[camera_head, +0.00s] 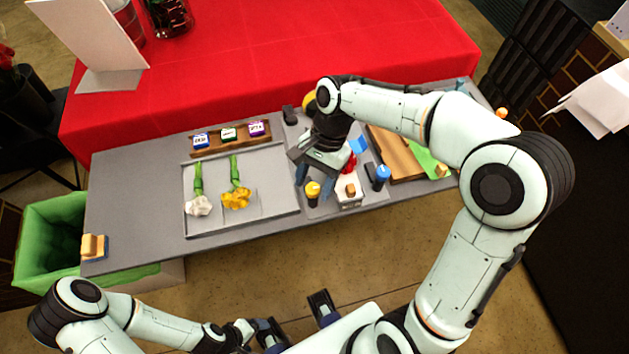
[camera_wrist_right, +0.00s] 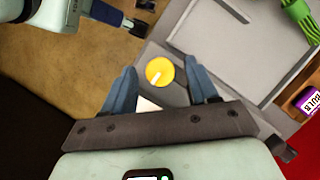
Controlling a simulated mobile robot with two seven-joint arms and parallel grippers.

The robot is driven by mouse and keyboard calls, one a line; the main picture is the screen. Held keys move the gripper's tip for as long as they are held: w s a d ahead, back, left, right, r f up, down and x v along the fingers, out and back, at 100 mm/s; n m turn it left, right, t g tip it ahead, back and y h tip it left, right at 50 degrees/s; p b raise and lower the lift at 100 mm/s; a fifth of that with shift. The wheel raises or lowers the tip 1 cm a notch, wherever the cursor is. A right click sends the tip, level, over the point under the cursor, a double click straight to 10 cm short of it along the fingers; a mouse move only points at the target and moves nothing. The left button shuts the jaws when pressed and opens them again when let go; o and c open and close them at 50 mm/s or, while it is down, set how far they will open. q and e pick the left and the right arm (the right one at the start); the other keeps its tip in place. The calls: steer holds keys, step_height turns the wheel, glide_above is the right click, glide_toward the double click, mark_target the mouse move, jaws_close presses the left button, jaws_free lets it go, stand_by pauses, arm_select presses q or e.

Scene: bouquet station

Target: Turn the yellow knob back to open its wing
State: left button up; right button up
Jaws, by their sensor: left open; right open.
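The yellow knob (camera_head: 312,188) stands near the front edge of the grey bench, left of a small white block. In the right wrist view the yellow knob (camera_wrist_right: 160,71) shows from above, with a pale pointer mark on its top. My right gripper (camera_head: 315,180) is open above it. Its two blue fingers (camera_wrist_right: 159,78) lie on either side of the knob with gaps, so they do not appear to touch it. My left gripper (camera_head: 297,322) is open and empty, low in front of the bench. I cannot make out the wing clearly behind my right gripper.
A blue knob (camera_head: 382,176) stands to the right of the white block (camera_head: 348,193). A grey tray (camera_head: 270,205) holds a white and a yellow flower. A rack (camera_head: 226,145) with labelled blocks is behind it. A red flower (camera_head: 350,163) is partly hidden by my right gripper.

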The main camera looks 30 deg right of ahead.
steer(key=shift+f, duration=0.1)
steer(key=c, duration=1)
steer(key=shift+c, duration=0.2)
